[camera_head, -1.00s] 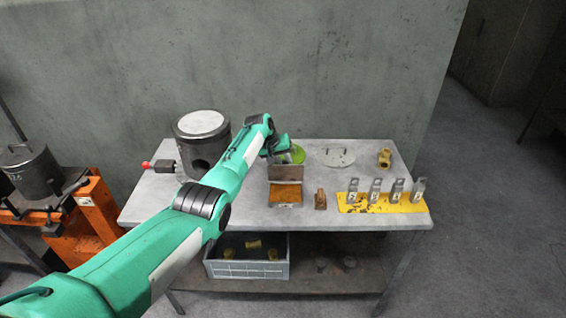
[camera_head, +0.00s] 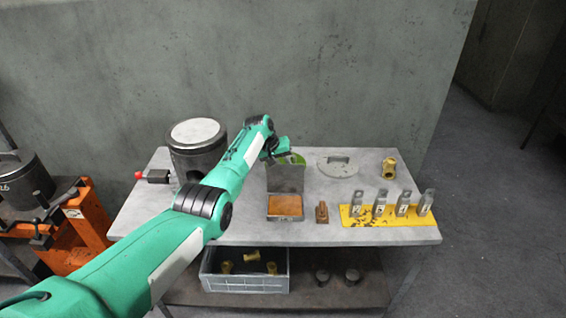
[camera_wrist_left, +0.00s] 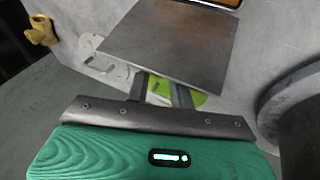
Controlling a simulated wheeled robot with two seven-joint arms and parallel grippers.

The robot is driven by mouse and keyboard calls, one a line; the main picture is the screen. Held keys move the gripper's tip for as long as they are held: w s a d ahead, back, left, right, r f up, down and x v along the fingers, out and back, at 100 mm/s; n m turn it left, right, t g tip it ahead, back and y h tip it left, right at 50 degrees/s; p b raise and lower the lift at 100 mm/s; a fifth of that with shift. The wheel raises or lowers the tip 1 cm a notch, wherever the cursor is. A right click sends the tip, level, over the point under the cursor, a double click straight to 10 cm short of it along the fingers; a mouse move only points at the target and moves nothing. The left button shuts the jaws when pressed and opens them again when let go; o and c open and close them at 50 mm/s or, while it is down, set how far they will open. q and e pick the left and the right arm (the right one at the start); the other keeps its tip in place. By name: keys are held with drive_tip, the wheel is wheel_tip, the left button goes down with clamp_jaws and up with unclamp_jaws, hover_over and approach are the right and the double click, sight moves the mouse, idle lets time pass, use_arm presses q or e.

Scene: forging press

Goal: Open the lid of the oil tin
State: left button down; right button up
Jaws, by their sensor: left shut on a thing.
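The oil tin (camera_head: 285,207) is a small open-topped metal box on the table, with orange-brown contents showing. Its grey lid (camera_head: 287,180) stands up at the tin's back edge, open. My left gripper (camera_head: 283,158) is behind the lid's upper edge, its fingers mostly hidden in the head view. In the left wrist view, the lid (camera_wrist_left: 172,42) is a flat grey plate and the fingers (camera_wrist_left: 158,92) meet its near edge, shut on it. A strip of the tin's orange contents shows at the top there. My right gripper is not in view.
A large grey cylinder (camera_head: 198,150) stands left of my arm. A green disc (camera_head: 292,159) lies behind the lid. A pale plate (camera_head: 325,170), a brass fitting (camera_head: 389,168), a small brown block (camera_head: 321,213) and a yellow mat (camera_head: 390,214) with several metal tags are to the right.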

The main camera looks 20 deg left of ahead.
use_arm(q)
drive_tip(key=shift+w+a, duration=0.15)
drive_tip(key=shift+w, duration=0.25)
drive_tip(key=c, duration=1.5)
unclamp_jaws()
drive_tip(key=shift+o, duration=1.2)
drive_tip(key=shift+f, duration=0.1)
drive_tip(key=shift+s, duration=0.1)
drive_tip(key=b+v, duration=0.1)
drive_tip(key=v, duration=1.2)
drive_tip(key=shift+r+b, duration=0.3)
drive_tip(key=shift+r, duration=0.05)
